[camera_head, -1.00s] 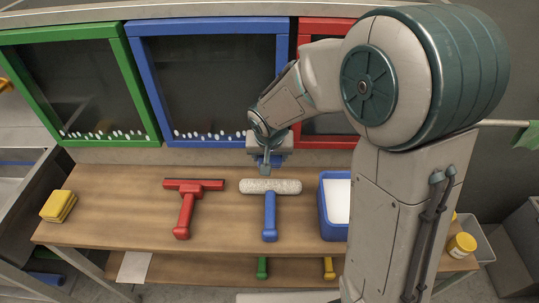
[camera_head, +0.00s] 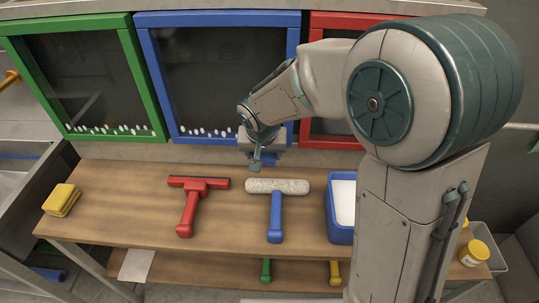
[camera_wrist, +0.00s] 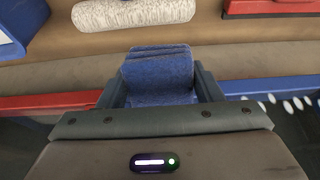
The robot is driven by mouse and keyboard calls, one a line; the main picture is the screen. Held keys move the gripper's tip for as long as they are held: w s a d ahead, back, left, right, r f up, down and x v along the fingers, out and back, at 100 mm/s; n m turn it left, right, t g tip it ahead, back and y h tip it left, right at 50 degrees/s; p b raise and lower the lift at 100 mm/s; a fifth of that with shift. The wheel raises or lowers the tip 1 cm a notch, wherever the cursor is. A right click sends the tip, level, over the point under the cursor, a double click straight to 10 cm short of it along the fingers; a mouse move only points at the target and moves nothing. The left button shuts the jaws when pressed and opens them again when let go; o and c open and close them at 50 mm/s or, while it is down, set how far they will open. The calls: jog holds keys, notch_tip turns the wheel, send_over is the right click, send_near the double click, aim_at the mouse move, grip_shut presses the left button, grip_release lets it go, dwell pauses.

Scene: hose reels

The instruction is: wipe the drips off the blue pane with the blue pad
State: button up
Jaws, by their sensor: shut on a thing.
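The blue pane (camera_head: 222,72) is dark glass in a blue frame, the middle of three panes behind the bench. White drips (camera_head: 205,132) lie in a row along its lower edge. My gripper (camera_head: 256,160) is near the pane's lower right corner, just above the bench's back edge. In the wrist view my gripper (camera_wrist: 162,88) is shut on the blue pad (camera_wrist: 158,72), whose folded layers show between the fingers. Drips (camera_wrist: 290,103) also show there, beside the pad on the right. Whether the pad touches the pane is hidden.
On the wooden bench (camera_head: 120,205) lie a red squeegee (camera_head: 190,205), a blue-handled roller (camera_head: 276,187), a blue tub (camera_head: 341,236) and yellow sponges (camera_head: 61,199). Green-framed (camera_head: 148,85) and red-framed (camera_head: 303,132) panes flank the blue one.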

jog(key=shift+a+f+b, duration=0.1)
jog(key=shift+a+b, duration=0.7)
jog(key=shift+a, duration=0.5)
jog(key=a+b, duration=0.2)
jog(key=a, duration=1.9)
jog(key=shift+w+a+b, duration=0.2)
jog(key=shift+w+b, duration=0.15)
jog(key=shift+w, duration=0.1)
dwell(0.3)
jog(key=s+b, duration=0.3)
jog(key=s, duration=0.4)
jog(key=shift+b, duration=0.35)
jog(key=shift+s+a, duration=0.15)
dwell(0.7)
